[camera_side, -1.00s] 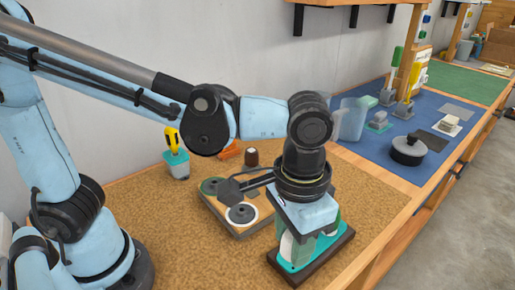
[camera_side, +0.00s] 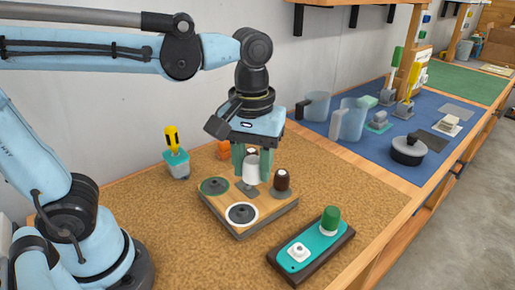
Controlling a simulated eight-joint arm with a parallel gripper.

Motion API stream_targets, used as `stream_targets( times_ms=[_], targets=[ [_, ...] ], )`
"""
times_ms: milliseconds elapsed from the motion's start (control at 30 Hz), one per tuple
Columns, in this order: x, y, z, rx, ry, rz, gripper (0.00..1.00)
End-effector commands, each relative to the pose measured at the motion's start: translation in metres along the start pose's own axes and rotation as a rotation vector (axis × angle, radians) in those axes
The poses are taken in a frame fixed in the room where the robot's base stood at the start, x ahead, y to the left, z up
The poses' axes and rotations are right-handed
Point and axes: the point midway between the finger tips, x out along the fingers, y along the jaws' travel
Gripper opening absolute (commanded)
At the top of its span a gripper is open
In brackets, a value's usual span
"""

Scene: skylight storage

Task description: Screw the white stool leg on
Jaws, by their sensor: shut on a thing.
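My gripper (camera_side: 252,168) is shut on the white stool leg (camera_side: 251,166), holding it upright over the middle of a square wooden seat (camera_side: 266,222). The leg's lower end is just above or at the seat top; I cannot tell which. The seat's back corner is hidden behind my gripper.
A dark-edged teal tray (camera_side: 319,245) at the front right holds a green leg (camera_side: 330,220) and a bare white holder (camera_side: 298,251). Clear jugs (camera_side: 350,122) and a black pot (camera_side: 408,150) are farther right.

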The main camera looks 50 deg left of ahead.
Motion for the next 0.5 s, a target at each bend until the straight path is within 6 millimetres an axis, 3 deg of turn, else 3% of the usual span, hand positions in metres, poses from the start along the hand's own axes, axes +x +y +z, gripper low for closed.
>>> stream_targets(
  times_ms=[200,500],
  targets=[
    [-0.004,-0.03,-0.022,-0.187,-0.001,0.001,0.1],
    [0.002,-0.036,-0.026,-0.228,-0.002,0.002,0.1]
  ],
)
